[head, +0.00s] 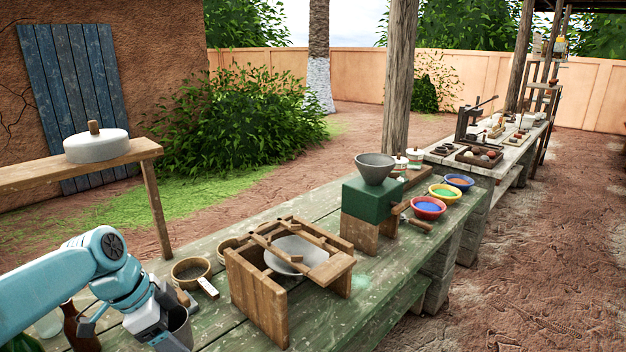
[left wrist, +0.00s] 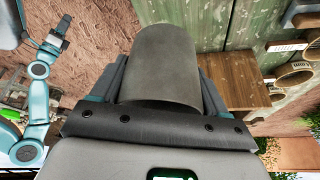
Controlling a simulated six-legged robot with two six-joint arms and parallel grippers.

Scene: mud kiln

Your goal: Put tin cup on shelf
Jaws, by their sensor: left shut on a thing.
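The tin cup is a plain grey cylinder (head: 183,328), partly hidden behind my left gripper (head: 158,328) at the bottom left of the head view. In the left wrist view the cup (left wrist: 163,65) is between the two fingers, which are shut on its sides. It is over or beside the near end of the green bench; I cannot tell whether it touches it. A tall wooden shelf rack (head: 545,85) stands at the far end. My right gripper (left wrist: 62,28) shows small in the left wrist view; its opening is unclear.
A wooden frame with a grey bowl (head: 290,255) stands beside the cup. Round sieves (head: 190,270), a brown bottle (head: 80,330), a green box with a grey bowl (head: 374,200) and colour bowls (head: 430,207) share the bench. A plank (head: 30,177) holds a stone disc (head: 96,146).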

